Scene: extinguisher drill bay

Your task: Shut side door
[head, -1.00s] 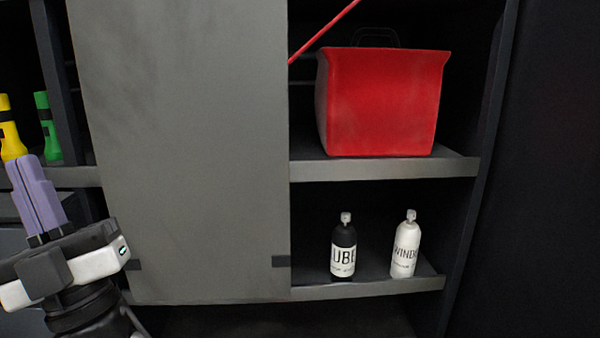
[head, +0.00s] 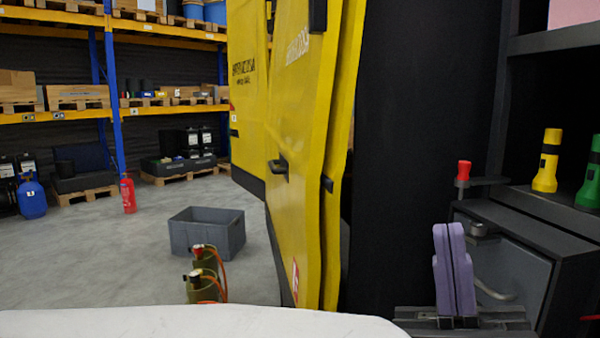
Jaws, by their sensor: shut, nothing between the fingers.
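A grey drawer unit (head: 505,262) stands beside my gripper, with yellow (head: 547,160) and green (head: 590,175) torches on the shelf. A grey crate (head: 207,232), green bottles (head: 203,272) and a red extinguisher (head: 128,193) stand on the floor left of the door. Pallet racks line the back.

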